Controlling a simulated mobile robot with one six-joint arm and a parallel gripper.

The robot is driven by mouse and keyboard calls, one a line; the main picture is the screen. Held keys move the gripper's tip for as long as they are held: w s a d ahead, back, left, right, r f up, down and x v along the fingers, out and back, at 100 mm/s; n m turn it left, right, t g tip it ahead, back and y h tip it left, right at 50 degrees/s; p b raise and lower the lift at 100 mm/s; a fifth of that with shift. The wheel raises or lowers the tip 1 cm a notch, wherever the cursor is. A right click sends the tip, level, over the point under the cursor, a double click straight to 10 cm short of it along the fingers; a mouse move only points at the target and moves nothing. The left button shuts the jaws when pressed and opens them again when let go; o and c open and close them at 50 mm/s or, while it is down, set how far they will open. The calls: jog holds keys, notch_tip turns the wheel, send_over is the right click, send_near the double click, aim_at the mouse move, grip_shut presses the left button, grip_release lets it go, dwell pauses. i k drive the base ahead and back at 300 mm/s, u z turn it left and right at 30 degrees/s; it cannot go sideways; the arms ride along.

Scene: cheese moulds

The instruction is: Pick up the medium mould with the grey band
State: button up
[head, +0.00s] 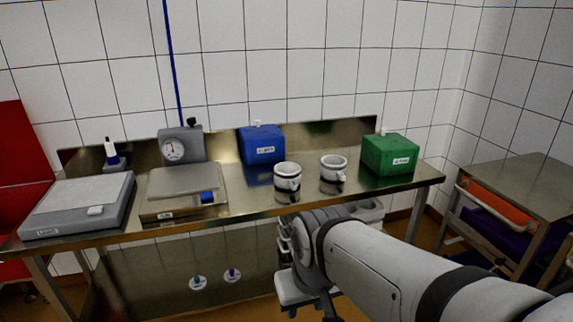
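Two white cup-shaped vessels, each with a darker band, stand upright on the steel table. The left one (288,183) looks slightly larger and is nearer the front edge. The right one (333,174) stands a little further back. I cannot tell their band colours or which is the medium mould with the grey band. My arm comes in from the lower right, and my gripper (308,299) seems to be at its low end, in front of and below the table edge. It is apart from both vessels. Its fingers are not clear, and I see nothing held.
The steel table (240,203) carries a blue box (262,146), a green box (390,156), a scale with a dial (182,178), a flat grey device (78,207) and a small bottle (111,150). A side cart (520,181) with an orange tray (497,204) stands at right.

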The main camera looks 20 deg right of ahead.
aim_at(335, 171)
jog(key=u, duration=0.05)
jog(key=k, duration=1.2)
jog(key=z, duration=0.95)
jog(key=i, duration=3.15)
jog(key=u, duration=0.75)
jog(key=k, duration=0.65)
jog(key=u, duration=0.2)
